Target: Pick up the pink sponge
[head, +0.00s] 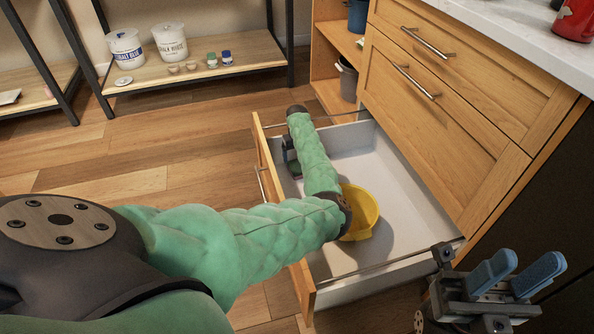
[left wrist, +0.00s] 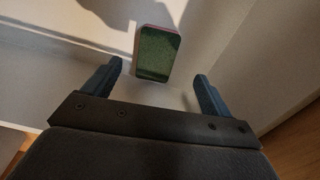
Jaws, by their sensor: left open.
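The sponge (left wrist: 155,55) lies in the open drawer. In the left wrist view its top face is dark green, with a pinkish edge along its side. My left gripper (left wrist: 158,72) is open and empty, with one blue finger on each side of the sponge's near end in that picture. The sponge appears apart from both fingers. In the head view my green left arm reaches over the drawer and mostly hides the left gripper; a small green part of the sponge (head: 294,170) shows beside it. My right gripper (head: 515,272) is open and empty at the lower right.
The pulled-out drawer (head: 385,165) has a wooden front (head: 262,160) and pale walls around the sponge. A yellow bowl (head: 364,213) stands in it, partly behind my arm. The drawer's right part is clear. The cabinet (head: 440,110) and white counter (head: 490,30) rise at right.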

